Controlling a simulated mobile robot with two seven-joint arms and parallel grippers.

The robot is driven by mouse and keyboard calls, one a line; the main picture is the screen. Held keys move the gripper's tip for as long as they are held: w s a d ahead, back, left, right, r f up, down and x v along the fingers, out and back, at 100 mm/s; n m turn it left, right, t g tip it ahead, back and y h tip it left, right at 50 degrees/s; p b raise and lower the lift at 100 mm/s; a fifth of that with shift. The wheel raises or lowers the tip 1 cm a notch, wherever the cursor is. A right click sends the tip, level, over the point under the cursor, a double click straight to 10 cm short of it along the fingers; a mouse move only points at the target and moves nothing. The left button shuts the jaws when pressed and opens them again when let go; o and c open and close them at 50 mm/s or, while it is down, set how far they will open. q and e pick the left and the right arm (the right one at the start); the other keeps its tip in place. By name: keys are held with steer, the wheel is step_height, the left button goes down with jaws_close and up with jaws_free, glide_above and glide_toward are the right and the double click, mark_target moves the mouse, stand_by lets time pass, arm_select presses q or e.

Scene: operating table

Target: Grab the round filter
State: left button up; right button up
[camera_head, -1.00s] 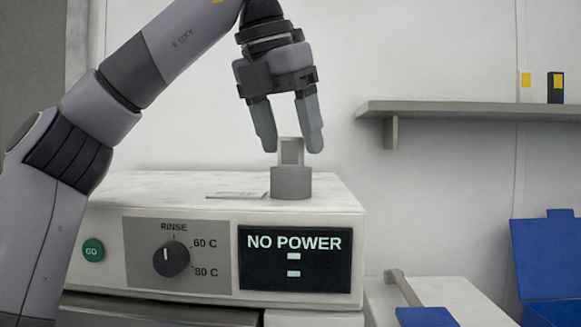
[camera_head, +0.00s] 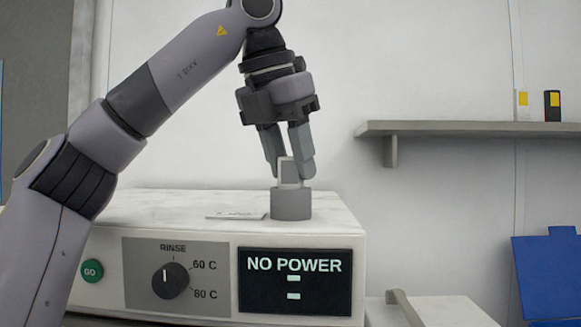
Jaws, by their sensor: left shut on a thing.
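The round filter (camera_head: 291,205) is a short grey cylinder with an upright, flat, pale grip tab on top. It stands upright on the white top of the machine, above the display. My left gripper (camera_head: 291,170) points down from above, with its fingers closed on the two sides of the tab. The cylinder below the fingers is in plain sight. My right gripper is not in view.
The machine (camera_head: 215,243) has a RINSE knob (camera_head: 170,281), a green GO button (camera_head: 91,271) and a NO POWER display (camera_head: 294,282). A flat pale plate (camera_head: 236,215) lies left of the filter.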

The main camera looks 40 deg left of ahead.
arm_select(q)
steer(key=shift+r, duration=3.9)
steer(key=shift+w+r, duration=0.15)
steer(key=shift+r, duration=0.75)
steer(key=shift+s, duration=0.2)
